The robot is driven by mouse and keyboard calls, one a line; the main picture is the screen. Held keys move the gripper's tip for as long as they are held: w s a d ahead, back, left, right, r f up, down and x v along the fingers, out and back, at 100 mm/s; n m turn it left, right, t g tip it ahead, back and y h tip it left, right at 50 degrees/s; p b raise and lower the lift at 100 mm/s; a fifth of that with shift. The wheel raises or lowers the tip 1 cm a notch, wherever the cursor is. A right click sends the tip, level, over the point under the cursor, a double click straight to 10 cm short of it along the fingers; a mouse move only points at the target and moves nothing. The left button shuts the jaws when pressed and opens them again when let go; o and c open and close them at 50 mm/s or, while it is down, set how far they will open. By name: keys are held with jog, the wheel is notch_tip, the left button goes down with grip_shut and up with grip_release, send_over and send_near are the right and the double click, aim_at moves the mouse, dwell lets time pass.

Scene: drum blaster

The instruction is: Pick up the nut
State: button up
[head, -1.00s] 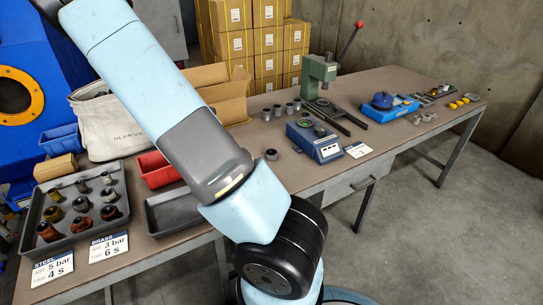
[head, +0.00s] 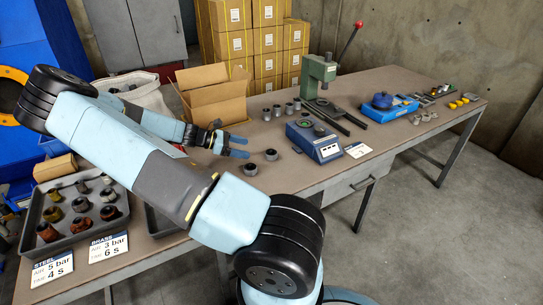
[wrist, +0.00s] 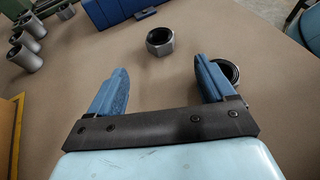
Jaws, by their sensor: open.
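My gripper (head: 242,146) is open and empty over the table, its two blue fingers pointing right in the head view. In the wrist view my gripper (wrist: 161,66) has its fingers spread wide. A grey hex nut (wrist: 160,41) lies on the table beyond the fingertips, roughly in line with the gap between them. A second dark-bored nut (wrist: 228,72) lies beside the right finger, which partly hides it. The head view shows two grey nuts, one farther back (head: 271,154) and one nearer (head: 250,169), both close to the fingertips.
A tray (head: 72,238) of rusty and brassy fittings stands at the left. The blue instrument box (head: 318,144) and green press (head: 320,72) stand right of the nuts. Several grey cylinders (wrist: 26,50) stand at the upper left in the wrist view. An open carton (head: 215,105) is behind.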

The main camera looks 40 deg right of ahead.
aim_at(267, 152)
jog(key=x, duration=0.5)
jog(key=shift+s+d+f, duration=0.1)
jog(key=shift+r+x, duration=0.2)
jog(key=shift+x, duration=2.45)
jog(key=c, duration=1.3)
jog(key=shift+o, duration=0.2)
jog(key=shift+r, duration=0.1)
